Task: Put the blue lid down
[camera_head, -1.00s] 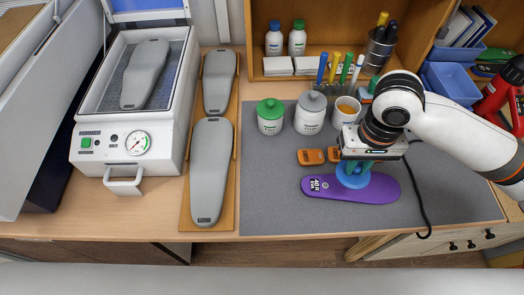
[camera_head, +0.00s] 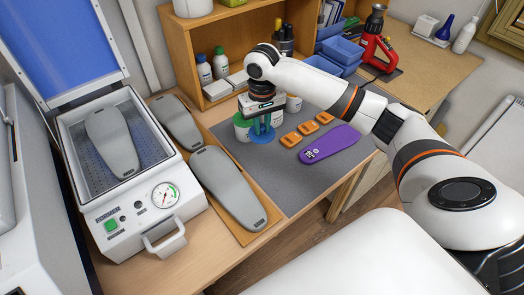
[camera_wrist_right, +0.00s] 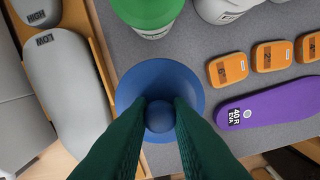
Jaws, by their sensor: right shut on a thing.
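The blue lid (camera_head: 264,136) is a round disc with a knob in the middle. My right gripper (camera_head: 262,123) is shut on that knob, with its green fingers on either side of it. In the right wrist view the lid (camera_wrist_right: 132,90) is seen from above, close beside the green-lidded jar (camera_wrist_right: 146,14) and over the grey mat (camera_wrist_right: 175,60). Whether the lid touches the mat or hangs just above it, I cannot tell. My left gripper is not in view.
The purple insole (camera_head: 330,143) and orange blocks (camera_head: 308,128) lie right of the lid. Grey shoe lasts (camera_head: 228,185) on a wooden board (camera_head: 250,236) lie to the left, beside the forming press (camera_head: 140,215). Bare mat (camera_head: 278,175) lies in front of the lid.

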